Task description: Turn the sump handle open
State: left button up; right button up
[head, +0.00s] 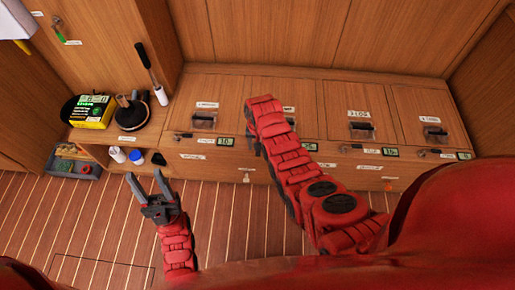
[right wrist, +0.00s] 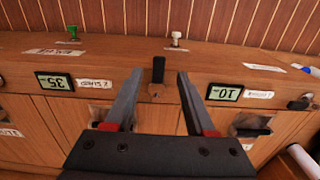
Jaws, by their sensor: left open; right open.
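A small black handle (right wrist: 158,69) stands upright in the right wrist view, on the wooden front between the fingertips of my right gripper (right wrist: 160,76). The fingers are open on both sides of it, with a gap at each side. A label beside it (right wrist: 94,84) is upside down and seems to start "2 S"; I cannot read it fully. A display reading 35 (right wrist: 54,82) is beyond the label. In the head view my right arm hides this handle. My left gripper (head: 144,176) is open and empty above the floor at left.
Another display reads 10 (right wrist: 224,93). A white knob (right wrist: 176,40) and a green knob (right wrist: 68,37) sit lower on the front. The floor (head: 105,225) near my left gripper is clear.

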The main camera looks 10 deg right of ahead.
aim_at(257, 153)
notch_tip(257, 153, up, 13)
jog(key=p, duration=0.2)
dwell(0.6)
